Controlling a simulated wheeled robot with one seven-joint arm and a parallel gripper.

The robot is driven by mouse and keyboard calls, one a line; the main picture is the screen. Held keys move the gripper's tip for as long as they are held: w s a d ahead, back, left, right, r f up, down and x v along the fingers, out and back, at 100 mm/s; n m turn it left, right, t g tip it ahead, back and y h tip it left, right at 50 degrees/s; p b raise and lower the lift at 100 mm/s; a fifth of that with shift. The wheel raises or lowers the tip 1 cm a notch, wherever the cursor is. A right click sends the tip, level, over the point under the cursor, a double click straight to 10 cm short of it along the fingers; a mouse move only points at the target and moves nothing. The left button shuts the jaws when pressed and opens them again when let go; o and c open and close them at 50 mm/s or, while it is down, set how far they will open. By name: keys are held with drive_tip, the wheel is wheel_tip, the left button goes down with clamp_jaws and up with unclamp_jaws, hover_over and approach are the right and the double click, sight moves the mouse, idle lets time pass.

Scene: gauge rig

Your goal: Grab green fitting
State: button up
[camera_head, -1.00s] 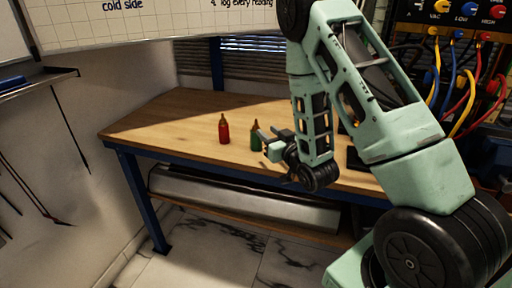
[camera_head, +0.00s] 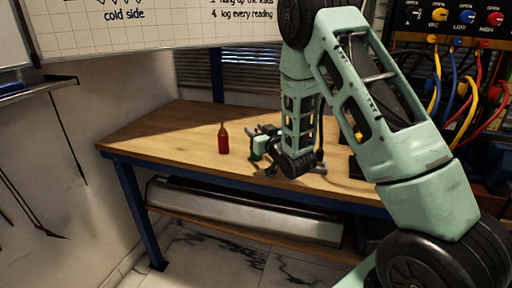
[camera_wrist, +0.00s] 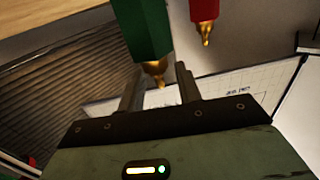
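The green fitting (camera_wrist: 146,28) has a dark green body and a brass tip. In the wrist view it appears upside down at the top centre, its brass tip in the gap between my fingers. My gripper (camera_wrist: 160,78) is open, its two fingers apart; the right finger shows clear of the green body. I cannot tell whether the left finger touches it. In the head view my gripper (camera_head: 260,146) is at the fitting's place over the workbench and hides most of it.
A red fitting (camera_head: 223,140) with a brass tip stands upright on the wooden workbench (camera_head: 165,130), left of my gripper. It also shows in the wrist view (camera_wrist: 204,10). Coloured cables (camera_head: 456,95) hang from a panel at right. The bench's left part is clear.

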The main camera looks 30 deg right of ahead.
drive_tip(key=shift+w, duration=1.1)
clamp_jaws()
idle(0.6)
